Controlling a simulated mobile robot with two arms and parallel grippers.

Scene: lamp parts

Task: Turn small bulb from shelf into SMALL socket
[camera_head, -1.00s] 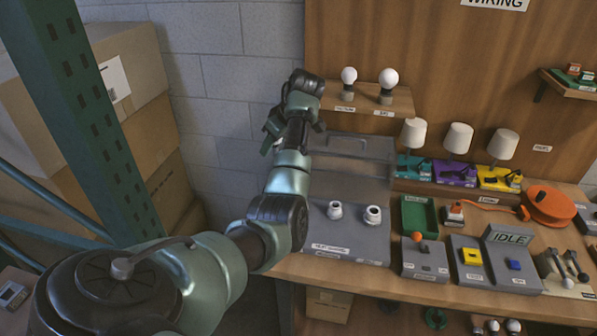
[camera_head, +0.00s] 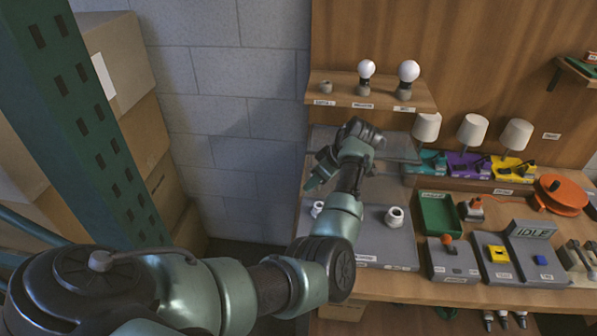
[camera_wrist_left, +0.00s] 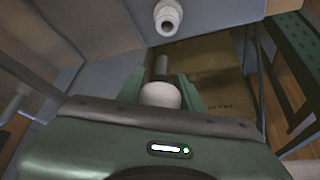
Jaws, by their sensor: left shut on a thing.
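My left gripper (camera_head: 317,182) is above the grey socket panel (camera_head: 372,246). In the left wrist view it is shut on a small bulb (camera_wrist_left: 160,95), round and white, with its metal base (camera_wrist_left: 161,66) pointing away from the palm. The bulb is hidden in the head view. Two white sockets stand on the panel: the smaller left one (camera_head: 317,209), partly covered by my arm, and the larger right one (camera_head: 395,217). One white socket (camera_wrist_left: 168,17) shows at the top of the wrist view, apart from the bulb; I cannot tell which one.
The wooden shelf (camera_head: 385,98) bears an empty holder (camera_head: 326,87) and two bulbs, one middle-sized (camera_head: 366,70) and one large (camera_head: 409,72). Lamps, a green tray (camera_head: 438,214) and switch boxes are to the right. A green rack post (camera_head: 88,120) stands left.

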